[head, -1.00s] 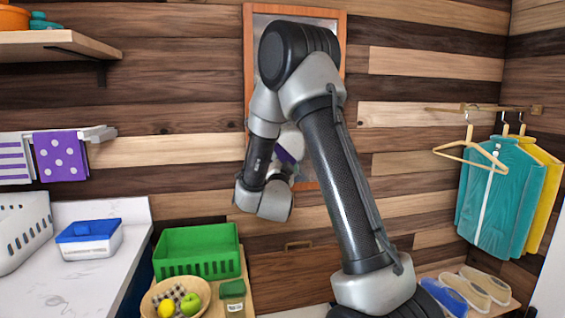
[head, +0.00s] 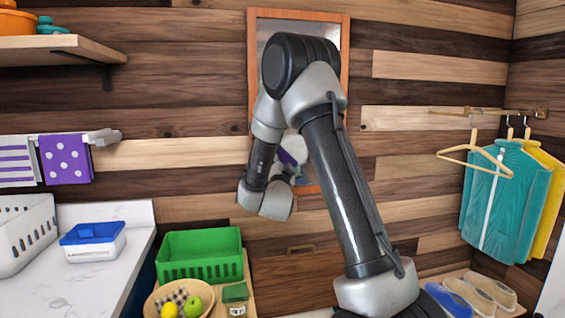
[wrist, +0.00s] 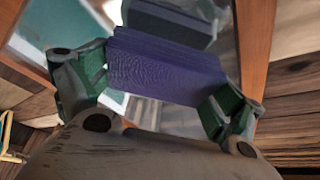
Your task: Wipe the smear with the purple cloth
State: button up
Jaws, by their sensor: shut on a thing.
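The purple cloth (wrist: 165,72) is a thick folded pad in the wrist view, gripped between the two green-and-grey fingers of my gripper (wrist: 155,95). The wood-framed mirror (head: 301,27) hangs on the plank wall behind my arm; its glass and frame (wrist: 254,45) also show in the wrist view. The cloth faces the glass, with a dark reflection just above it; I cannot tell whether it touches. In the head view my arm hides most of the mirror and the gripper. I cannot make out the smear.
A purple dotted towel (head: 66,158) hangs on a rail at left. Below are a green crate (head: 200,255), a fruit bowl (head: 180,300) and a white counter (head: 100,270). Hangers with teal and yellow clothes (head: 505,200) are at right, above several shoes (head: 480,292).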

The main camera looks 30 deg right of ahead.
jog(key=shift+w+d, duration=0.3)
jog(key=shift+w, duration=0.6)
